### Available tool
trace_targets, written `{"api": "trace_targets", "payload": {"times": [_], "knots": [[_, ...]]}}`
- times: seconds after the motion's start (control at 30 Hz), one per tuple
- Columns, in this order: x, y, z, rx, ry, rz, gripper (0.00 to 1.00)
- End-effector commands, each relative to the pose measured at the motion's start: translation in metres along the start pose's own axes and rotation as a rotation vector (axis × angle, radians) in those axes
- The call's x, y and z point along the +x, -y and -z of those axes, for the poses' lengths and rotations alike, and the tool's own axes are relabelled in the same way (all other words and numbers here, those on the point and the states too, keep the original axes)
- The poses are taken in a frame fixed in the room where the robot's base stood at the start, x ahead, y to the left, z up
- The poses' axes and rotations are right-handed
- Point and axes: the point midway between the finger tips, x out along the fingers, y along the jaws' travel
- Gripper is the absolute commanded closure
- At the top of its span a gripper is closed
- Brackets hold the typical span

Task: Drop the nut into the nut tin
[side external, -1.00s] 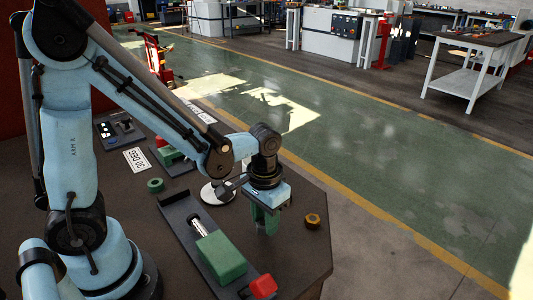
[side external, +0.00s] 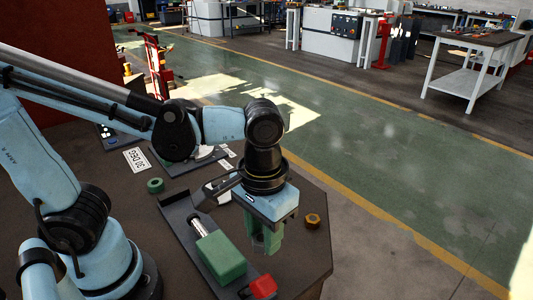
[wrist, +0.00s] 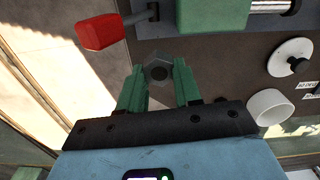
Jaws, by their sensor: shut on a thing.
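My gripper (wrist: 158,80) is shut on a grey hexagonal nut (wrist: 157,71), which sits between the green fingertips. In the side view my gripper (side external: 264,240) points down over the bench, right of the green block of the bender (side external: 221,258); the nut is hard to make out there. A white round container (wrist: 270,107), which looks like the nut tin, stands to the right of my gripper in the wrist view, apart from it. In the side view a white round thing (side external: 217,190) shows partly hidden behind my wrist.
A red handle (wrist: 97,32) sticks out near the bender; it also shows in the side view (side external: 263,287). A white disc with a knob (wrist: 291,60) lies near the white container. A brass hexagonal piece (side external: 313,221) stands near the bench's right edge. A green ring (side external: 155,185) lies farther left.

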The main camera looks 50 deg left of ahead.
Motion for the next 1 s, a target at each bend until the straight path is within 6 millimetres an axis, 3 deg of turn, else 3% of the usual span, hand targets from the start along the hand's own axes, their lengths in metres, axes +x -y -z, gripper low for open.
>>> {"api": "trace_targets", "payload": {"times": [0.37, 0.57, 0.77, 1.0], "knots": [[-0.001, 0.001, 0.006, -0.002, 0.000, 0.000, 0.99], [-0.009, 0.020, 0.052, -0.012, 0.000, 0.000, 0.99], [-0.016, 0.069, 0.124, -0.013, 0.000, 0.000, 0.99], [-0.013, 0.152, 0.188, -0.011, 0.000, 0.000, 0.99]]}}
